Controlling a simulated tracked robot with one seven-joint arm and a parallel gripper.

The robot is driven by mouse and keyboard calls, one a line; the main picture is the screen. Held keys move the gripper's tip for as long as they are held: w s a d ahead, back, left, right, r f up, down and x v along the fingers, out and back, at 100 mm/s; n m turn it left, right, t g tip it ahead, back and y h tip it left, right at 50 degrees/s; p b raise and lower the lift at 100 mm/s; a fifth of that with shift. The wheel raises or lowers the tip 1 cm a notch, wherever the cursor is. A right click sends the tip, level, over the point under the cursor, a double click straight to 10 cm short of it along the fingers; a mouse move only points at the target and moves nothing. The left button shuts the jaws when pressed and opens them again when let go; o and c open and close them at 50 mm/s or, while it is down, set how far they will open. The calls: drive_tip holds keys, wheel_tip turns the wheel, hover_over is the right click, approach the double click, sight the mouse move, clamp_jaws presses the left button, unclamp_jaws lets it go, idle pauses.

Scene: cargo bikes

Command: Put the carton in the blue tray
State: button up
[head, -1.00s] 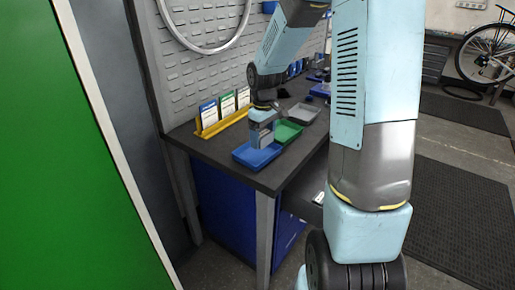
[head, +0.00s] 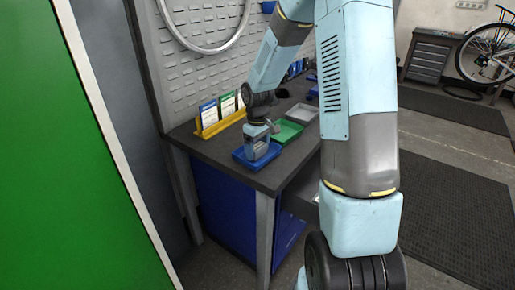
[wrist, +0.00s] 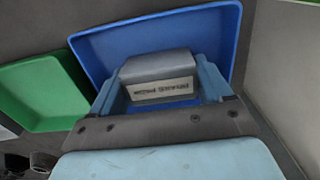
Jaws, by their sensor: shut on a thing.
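The carton (wrist: 158,68) is a small grey box with a white printed label. In the wrist view it sits between the two light-blue fingers of my gripper (wrist: 160,88), which is shut on it. The blue tray (wrist: 92,48) lies around and behind the carton in that view. In the head view my gripper (head: 257,148) points down at the blue tray (head: 240,158), at the near end of the bench. The carton looks low within the tray's outline; I cannot tell whether it touches the tray floor.
A green tray (head: 288,132) stands just beyond the blue one, with a grey tray (head: 303,112) farther back. A yellow rack (head: 212,127) with upright booklets stands against the grey pegboard (head: 205,75). A green panel (head: 65,160) fills the left side.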

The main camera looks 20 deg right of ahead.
sight(258, 146)
drive_tip(key=shift+f, duration=0.1)
drive_tip(key=o, duration=1)
wheel_tip(258, 146, up, 12)
drive_tip(key=s+r+m+t, duration=0.3)
drive_tip(key=s+r, duration=0.9)
drive_tip(key=s, duration=0.1)
drive_tip(key=s+r+m+t, duration=0.1)
drive_tip(key=s+r, duration=0.1)
drive_tip(key=s, duration=0.5)
drive_tip(key=s+r+m+t, duration=0.1)
drive_tip(key=s+m, duration=0.1)
drive_tip(key=s, duration=0.6)
drive_tip(key=shift+r+t, duration=0.3)
drive_tip(key=shift+r, duration=0.1)
drive_tip(key=shift+s, duration=0.1)
